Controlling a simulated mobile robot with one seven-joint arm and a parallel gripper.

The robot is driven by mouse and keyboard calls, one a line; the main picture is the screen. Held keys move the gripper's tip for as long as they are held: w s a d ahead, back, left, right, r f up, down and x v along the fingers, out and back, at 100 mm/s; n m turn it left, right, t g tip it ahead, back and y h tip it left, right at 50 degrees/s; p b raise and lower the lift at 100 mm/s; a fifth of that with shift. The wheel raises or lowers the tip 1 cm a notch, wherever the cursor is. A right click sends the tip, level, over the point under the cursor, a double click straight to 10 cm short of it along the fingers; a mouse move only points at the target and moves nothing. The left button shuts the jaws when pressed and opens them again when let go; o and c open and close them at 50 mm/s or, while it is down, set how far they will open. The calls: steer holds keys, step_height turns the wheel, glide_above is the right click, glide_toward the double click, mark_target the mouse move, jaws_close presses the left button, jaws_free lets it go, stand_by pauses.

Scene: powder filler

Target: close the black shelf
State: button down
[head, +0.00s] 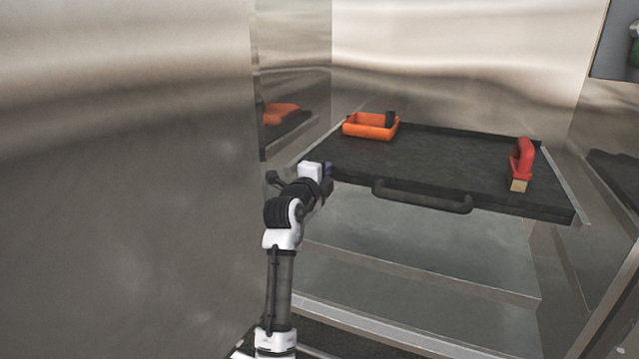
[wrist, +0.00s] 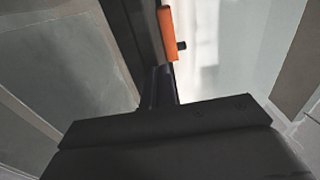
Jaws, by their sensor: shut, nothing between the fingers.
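The black shelf (head: 440,165) juts out of the metal cabinet in the head view, with a black bar handle (head: 422,197) on its front edge. My gripper (head: 327,181) is at the shelf's front left corner, left of the handle. Its fingers are shut with nothing between them, and they show small in the wrist view (wrist: 160,87). In the wrist view a dark strip of the shelf (wrist: 143,40) runs up beyond the fingers. I cannot tell whether the fingertips touch the shelf edge.
An orange tray (head: 362,129) with a dark item (head: 390,119) is at the shelf's back left. Metal walls (head: 455,45) flank the shelf closely. Metal steps (head: 420,245) lie below it.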

steer(key=shift+x, duration=1)
steer(key=shift+r, duration=0.35)
steer(key=shift+d+f, duration=0.1)
